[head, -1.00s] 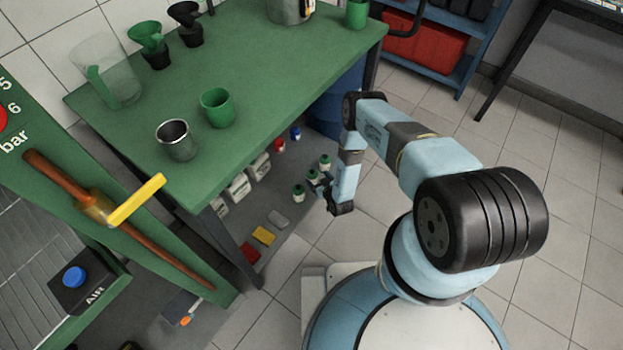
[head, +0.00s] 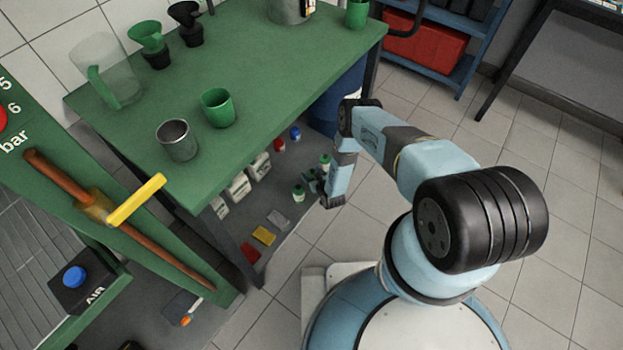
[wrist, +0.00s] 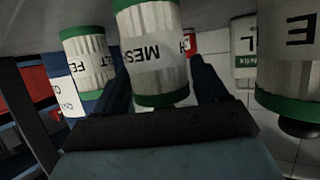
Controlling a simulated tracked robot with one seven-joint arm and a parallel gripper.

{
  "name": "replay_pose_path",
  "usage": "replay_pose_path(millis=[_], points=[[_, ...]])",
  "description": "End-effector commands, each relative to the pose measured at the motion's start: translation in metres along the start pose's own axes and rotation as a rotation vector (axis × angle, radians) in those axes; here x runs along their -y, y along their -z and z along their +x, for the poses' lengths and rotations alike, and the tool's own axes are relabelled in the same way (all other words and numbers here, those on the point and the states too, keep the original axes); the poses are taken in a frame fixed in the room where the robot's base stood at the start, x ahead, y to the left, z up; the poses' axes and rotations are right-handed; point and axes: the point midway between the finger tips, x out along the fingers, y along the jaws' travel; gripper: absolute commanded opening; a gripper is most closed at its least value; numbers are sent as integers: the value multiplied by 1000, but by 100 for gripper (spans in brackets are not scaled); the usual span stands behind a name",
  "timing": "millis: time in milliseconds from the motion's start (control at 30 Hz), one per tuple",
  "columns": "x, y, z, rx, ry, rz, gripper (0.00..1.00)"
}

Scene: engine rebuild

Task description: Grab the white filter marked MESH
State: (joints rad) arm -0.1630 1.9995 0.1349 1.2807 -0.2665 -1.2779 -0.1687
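In the head view my gripper (head: 316,184) is low by the shelf under the green bench, among small white-and-green filters (head: 299,193). I cannot tell there which one is marked MESH.
A similar filter marked FELT (wrist: 88,58) stands close on the left, and another (wrist: 287,60) showing an E is close on the right. A white container (wrist: 244,48) is behind. The green bench top (head: 265,85) overhangs the lower shelf.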

Motion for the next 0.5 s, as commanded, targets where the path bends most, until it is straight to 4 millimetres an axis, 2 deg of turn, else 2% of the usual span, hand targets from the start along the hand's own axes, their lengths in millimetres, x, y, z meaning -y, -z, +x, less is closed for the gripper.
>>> replay_pose_path(millis=[67, 433, 500], points=[[0, 0, 0, 0, 0, 0, 65], [-1, 0, 0, 0, -1, 0, 29], [-1, 0, 0, -1, -1, 0, 28]])
